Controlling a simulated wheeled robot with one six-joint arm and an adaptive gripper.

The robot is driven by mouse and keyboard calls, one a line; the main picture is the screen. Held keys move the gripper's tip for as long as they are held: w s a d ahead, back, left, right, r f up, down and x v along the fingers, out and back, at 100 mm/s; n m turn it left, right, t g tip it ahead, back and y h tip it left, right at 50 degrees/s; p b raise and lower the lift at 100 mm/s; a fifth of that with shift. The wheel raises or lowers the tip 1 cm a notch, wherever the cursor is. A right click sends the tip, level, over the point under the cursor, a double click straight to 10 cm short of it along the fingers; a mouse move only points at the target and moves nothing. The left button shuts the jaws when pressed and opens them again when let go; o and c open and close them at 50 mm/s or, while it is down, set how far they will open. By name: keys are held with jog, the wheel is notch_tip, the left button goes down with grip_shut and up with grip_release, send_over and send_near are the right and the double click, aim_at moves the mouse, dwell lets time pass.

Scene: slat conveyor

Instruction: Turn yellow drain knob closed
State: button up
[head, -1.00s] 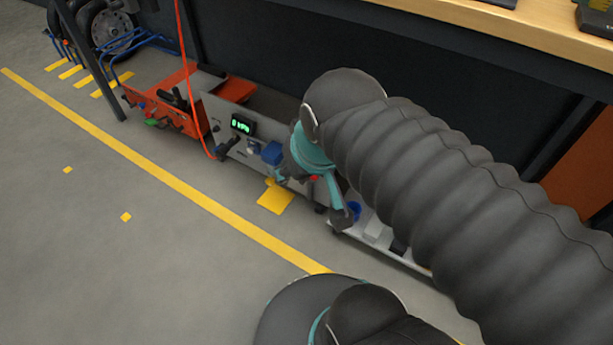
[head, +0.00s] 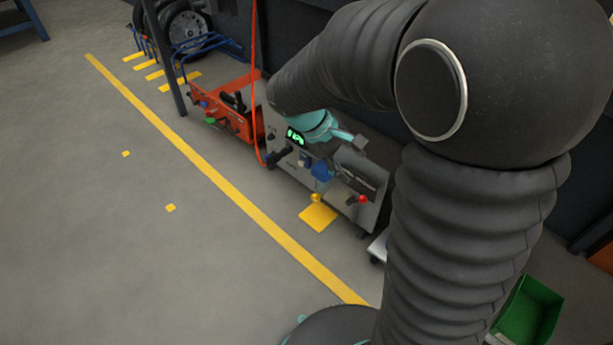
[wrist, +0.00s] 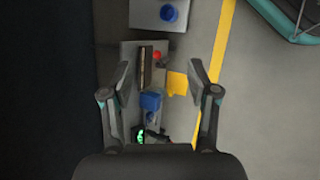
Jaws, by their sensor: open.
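A grey machine (head: 368,180) with a green-lit display (head: 295,137) stands on the floor against the dark wall. A small yellow knob (head: 316,198) shows low on its front, above a yellow floor patch (head: 319,217). A red knob (head: 362,199) is to its right. My gripper (head: 345,146) is open above the machine, apart from the yellow knob. In the wrist view my open gripper (wrist: 160,68) looks down with the machine between its fingers. The yellow floor patch (wrist: 176,83) shows there; the yellow knob is hard to pick out against it.
An orange machine (head: 240,110) stands left of the grey one. A red hose (head: 254,90) hangs between them. A blue part (head: 322,169) sticks out of the grey front. A green bin (head: 527,312) is at lower right. Floor in front is clear past the yellow line (head: 220,193).

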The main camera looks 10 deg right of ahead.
jog(key=w+a+f+n+h+b, duration=0.15)
jog(key=w+f+n+h, duration=0.25)
jog(key=w+f, duration=0.45)
jog(key=n+t+h+b, duration=0.1)
jog(key=n+t+h, duration=0.45)
jog(key=n, duration=0.45)
send_near(314, 199)
jog(key=s+d+r, duration=0.2)
jog(key=s+r, duration=0.3)
jog(key=r, duration=0.6)
jog(key=a+f+n+t+y+b, duration=0.15)
jog(key=a+f+n+t, duration=0.3)
jog(key=f, duration=0.75)
jog(key=shift+n+t, duration=0.25)
jog(key=shift+t, duration=0.15)
jog(key=x, duration=1.3)
jog(key=shift+w+d, duration=0.15)
jog(key=shift+d, duration=0.25)
grip_shut()
